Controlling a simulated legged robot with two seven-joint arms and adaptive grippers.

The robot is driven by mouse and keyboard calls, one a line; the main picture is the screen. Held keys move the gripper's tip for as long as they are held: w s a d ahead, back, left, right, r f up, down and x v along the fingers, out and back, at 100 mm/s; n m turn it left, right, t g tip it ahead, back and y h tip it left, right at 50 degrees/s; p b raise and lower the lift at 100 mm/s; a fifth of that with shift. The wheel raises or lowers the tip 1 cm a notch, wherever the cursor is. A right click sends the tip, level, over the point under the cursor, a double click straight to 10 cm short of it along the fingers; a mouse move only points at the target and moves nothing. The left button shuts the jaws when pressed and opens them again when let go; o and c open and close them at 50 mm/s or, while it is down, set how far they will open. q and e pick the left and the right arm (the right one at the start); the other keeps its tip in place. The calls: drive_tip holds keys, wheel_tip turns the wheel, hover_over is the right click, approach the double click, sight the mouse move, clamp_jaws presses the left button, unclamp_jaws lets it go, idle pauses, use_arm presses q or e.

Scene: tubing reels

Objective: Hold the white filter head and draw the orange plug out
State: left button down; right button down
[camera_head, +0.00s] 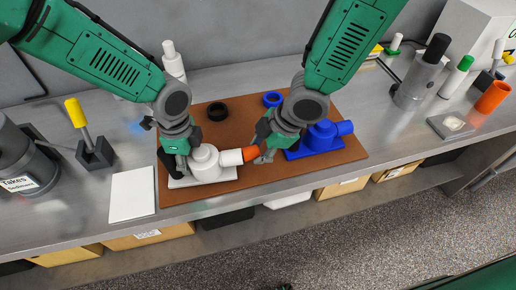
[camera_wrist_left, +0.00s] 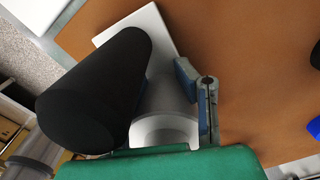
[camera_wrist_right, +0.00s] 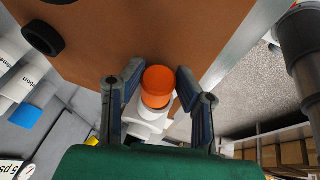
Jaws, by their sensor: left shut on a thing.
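The white filter head (camera_head: 206,162) stands on its white base plate on the brown mat, with its outlet pointing right. My left gripper (camera_head: 184,152) is shut on its left part. The orange plug (camera_head: 251,153) sits in the end of the white outlet. My right gripper (camera_head: 268,145) is at the plug. In the right wrist view its fingers stand on both sides of the orange plug (camera_wrist_right: 158,85), with narrow gaps, so it looks open.
A blue filter head (camera_head: 322,138) stands close to the right of my right gripper. A black ring (camera_head: 217,111) and a blue ring (camera_head: 272,99) lie behind on the brown mat (camera_head: 240,187). A white sheet (camera_head: 132,194) lies left of the mat.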

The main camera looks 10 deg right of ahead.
use_arm(q)
drive_tip(key=shift+d+f, duration=0.15)
drive_tip(key=shift+d, duration=0.15)
use_arm(e)
drive_tip(key=shift+w+d, duration=0.15)
drive_tip(key=shift+s+d+r, duration=0.15)
drive_tip(key=shift+d, duration=1.55)
drive_tip(key=shift+s+d+r, duration=0.1)
drive_tip(key=shift+s+d, duration=0.05)
drive_tip(key=shift+d, duration=1.55)
wheel_tip(320, 180, up, 8)
drive_tip(key=shift+f, duration=0.25)
use_arm(q)
drive_tip(key=c, duration=1.2)
unclamp_jaws()
drive_tip(key=shift+o, duration=0.2)
drive_tip(key=shift+d, duration=0.2)
use_arm(e)
drive_tip(key=shift+w+d+f, duration=0.1)
drive_tip(key=shift+d, duration=0.25)
